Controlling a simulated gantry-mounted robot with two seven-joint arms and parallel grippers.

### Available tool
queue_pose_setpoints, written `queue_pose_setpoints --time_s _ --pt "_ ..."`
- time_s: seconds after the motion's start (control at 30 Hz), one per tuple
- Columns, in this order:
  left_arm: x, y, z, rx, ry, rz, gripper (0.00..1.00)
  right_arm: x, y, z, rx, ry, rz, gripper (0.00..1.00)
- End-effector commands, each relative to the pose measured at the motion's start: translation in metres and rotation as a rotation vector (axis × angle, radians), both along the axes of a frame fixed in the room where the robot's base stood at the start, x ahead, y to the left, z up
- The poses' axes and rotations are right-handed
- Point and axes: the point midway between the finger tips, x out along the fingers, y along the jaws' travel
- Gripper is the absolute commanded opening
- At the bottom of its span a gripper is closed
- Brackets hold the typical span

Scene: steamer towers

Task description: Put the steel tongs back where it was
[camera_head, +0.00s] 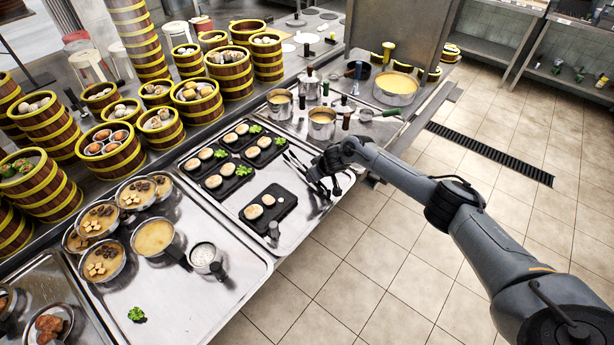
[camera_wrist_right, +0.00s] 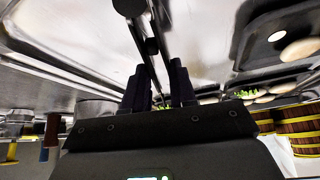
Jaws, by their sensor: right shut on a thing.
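The tongs (camera_wrist_right: 152,46) show in the right wrist view as long, thin, mostly dark arms running up between my fingers. My right gripper (camera_head: 324,188) is over the right end of the steel tray with the black plates in the head view. It is shut on the tongs; in the right wrist view its dark fingers (camera_wrist_right: 160,88) stand on both sides of them. Thin dark and shiny strips (camera_head: 296,164) lie left of the gripper in the head view, partly hidden by it. I cannot tell whether the tongs touch the tray. My left gripper is out of view.
Black plates (camera_head: 268,204) with pale buns and greens sit on the steel tray (camera_head: 281,242), close to the gripper. Pots (camera_head: 322,124) and dark-handled utensils stand just behind it. Bamboo steamer towers (camera_head: 110,150) fill the left. Open tiled floor (camera_head: 370,270) lies in front.

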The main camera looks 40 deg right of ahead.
Motion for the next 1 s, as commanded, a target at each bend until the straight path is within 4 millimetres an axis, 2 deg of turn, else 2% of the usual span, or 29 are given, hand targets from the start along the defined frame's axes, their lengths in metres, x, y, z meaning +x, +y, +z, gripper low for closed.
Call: queue_pose_setpoints --time_s 0.97,1.0 --pt "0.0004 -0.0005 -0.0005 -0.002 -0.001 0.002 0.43 0.0001 -0.0003 -0.0080 0.001 0.000 -0.001 0.00" --pt "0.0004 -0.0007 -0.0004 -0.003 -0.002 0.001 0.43 0.0002 -0.0003 -0.0081 0.001 0.000 -0.001 0.28"
